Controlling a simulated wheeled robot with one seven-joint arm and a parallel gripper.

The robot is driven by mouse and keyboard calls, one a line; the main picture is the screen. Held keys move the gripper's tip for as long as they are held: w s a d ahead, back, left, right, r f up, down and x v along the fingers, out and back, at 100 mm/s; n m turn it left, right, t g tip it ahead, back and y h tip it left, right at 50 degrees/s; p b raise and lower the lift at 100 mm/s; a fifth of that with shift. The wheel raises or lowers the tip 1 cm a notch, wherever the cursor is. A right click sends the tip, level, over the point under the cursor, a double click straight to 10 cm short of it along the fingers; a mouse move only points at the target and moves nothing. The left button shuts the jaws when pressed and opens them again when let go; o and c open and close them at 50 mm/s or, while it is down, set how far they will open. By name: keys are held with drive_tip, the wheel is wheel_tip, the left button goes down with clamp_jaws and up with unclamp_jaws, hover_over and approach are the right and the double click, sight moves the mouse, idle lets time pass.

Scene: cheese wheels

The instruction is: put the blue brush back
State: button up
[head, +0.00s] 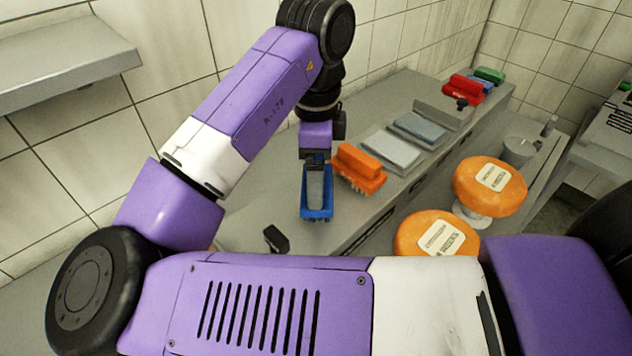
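The blue brush (317,211) is at the near left part of the grey bench (285,215), in the head view. My gripper (315,190) points down right over the brush, and a grey finger covers its middle. The blue edges and lower side of the brush show around the finger. Only one finger is clearly seen, so I cannot tell whether the gripper is closed on the brush. I also cannot tell whether the brush touches the bench top. An orange brush (361,168) lies just to the right, close to the gripper.
Grey-blue pads (391,148) lie in a row behind the orange brush. Red (466,85) and green (490,74) brushes are at the far end. Orange cheese wheels (490,186) stand on the right. A small black object (276,238) is at the near edge. A tiled wall borders the bench.

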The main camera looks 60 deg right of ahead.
drive_tip(key=shift+f, duration=1.4)
drive_tip(key=shift+f, duration=0.15)
drive_tip(key=o, duration=0.9)
wheel_tip(320, 180, up, 12)
drive_tip(key=shift+r, duration=0.2)
